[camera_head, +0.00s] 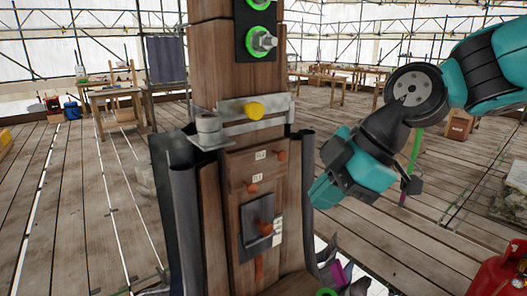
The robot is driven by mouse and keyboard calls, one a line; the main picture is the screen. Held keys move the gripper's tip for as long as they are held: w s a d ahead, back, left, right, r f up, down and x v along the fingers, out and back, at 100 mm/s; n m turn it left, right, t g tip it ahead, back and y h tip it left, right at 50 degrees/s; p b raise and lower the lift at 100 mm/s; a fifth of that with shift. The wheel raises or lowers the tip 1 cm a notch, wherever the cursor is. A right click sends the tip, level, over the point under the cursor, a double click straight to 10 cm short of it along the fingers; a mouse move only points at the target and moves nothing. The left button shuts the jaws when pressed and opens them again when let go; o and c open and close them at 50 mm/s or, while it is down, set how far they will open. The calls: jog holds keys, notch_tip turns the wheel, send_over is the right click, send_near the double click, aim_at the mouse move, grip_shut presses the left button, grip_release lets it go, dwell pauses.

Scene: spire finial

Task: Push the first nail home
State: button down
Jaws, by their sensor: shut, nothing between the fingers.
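A wooden post (215,60) stands upright in the middle of the view, with a brown wooden board (243,170) on its lower front. Copper-orange nail-like pegs stick out of this face: an upper one (281,155) beside a small white label, one lower left (253,187) below another label, and one on a dark square plate (264,228). I cannot tell which is the first nail. My gripper (319,193) is shut and empty, just right of the post at about the height of the pegs. It looks apart from them; its tips are partly hard to make out.
A metal strap with a yellow knob (255,111) crosses the post above the board. Dark grey curled sheets (185,215) flank the post. A red gas cylinder (497,274) stands at lower right. Work tables (115,94) are far behind on the plank floor.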

aim_at(252, 189)
jog(key=w+r+n, duration=0.1)
jog(key=w+r+n+p, duration=0.1)
jog(key=w+r+n, duration=0.1)
jog(key=r, duration=0.1)
jog(key=shift+w+a+n+y, duration=0.3)
jog(key=shift+w+n, duration=0.1)
jog(key=w+a+f+p, duration=0.5)
jog(key=a+f+p, duration=0.1)
jog(key=a+f, duration=0.2)
jog(key=shift+w, duration=0.1)
